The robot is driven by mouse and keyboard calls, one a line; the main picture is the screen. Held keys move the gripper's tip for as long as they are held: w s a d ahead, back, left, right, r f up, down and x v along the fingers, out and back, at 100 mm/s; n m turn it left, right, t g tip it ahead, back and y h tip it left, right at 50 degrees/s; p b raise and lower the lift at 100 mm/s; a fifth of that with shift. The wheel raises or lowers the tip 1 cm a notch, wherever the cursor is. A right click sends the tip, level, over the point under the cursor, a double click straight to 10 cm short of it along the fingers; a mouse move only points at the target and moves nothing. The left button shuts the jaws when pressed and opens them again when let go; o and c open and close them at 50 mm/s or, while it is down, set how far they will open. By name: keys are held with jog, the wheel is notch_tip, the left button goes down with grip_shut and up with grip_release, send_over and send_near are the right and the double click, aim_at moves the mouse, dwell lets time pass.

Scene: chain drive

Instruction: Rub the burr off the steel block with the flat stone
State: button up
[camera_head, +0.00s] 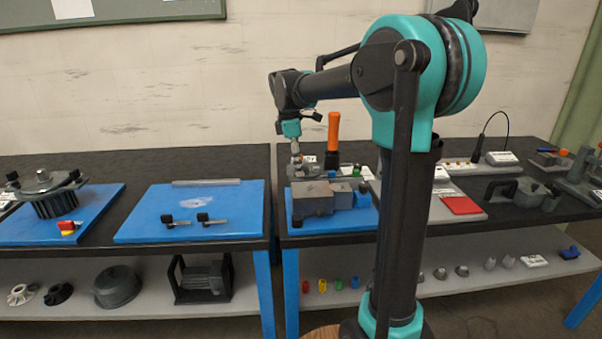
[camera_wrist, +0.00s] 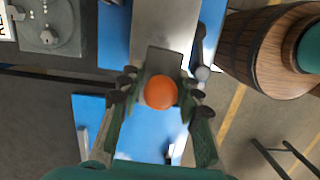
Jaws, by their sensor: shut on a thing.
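My gripper (camera_wrist: 158,97) is closed around a small part with a round orange knob (camera_wrist: 160,92); a dark grey flat slab (camera_wrist: 165,61), apparently the flat stone, shows just beyond the knob. Whether slab and knob are one piece is hard to tell. A pale grey metal surface (camera_wrist: 165,22) lies beyond the slab, over blue. In the head view my gripper (camera_head: 296,154) points down above the far part of the right bench, behind a grey block-like vise (camera_head: 314,198) on a blue board. The burr is too small to make out, and contact between stone and steel cannot be told.
An upright orange handle (camera_head: 334,131) stands close to the right of my gripper. The left bench has a blue mat (camera_head: 150,228) with two small dark clamps. A red pad (camera_head: 461,205) and several tools lie farther right. A gap separates the two benches.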

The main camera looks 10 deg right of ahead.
jog(key=shift+r, duration=1)
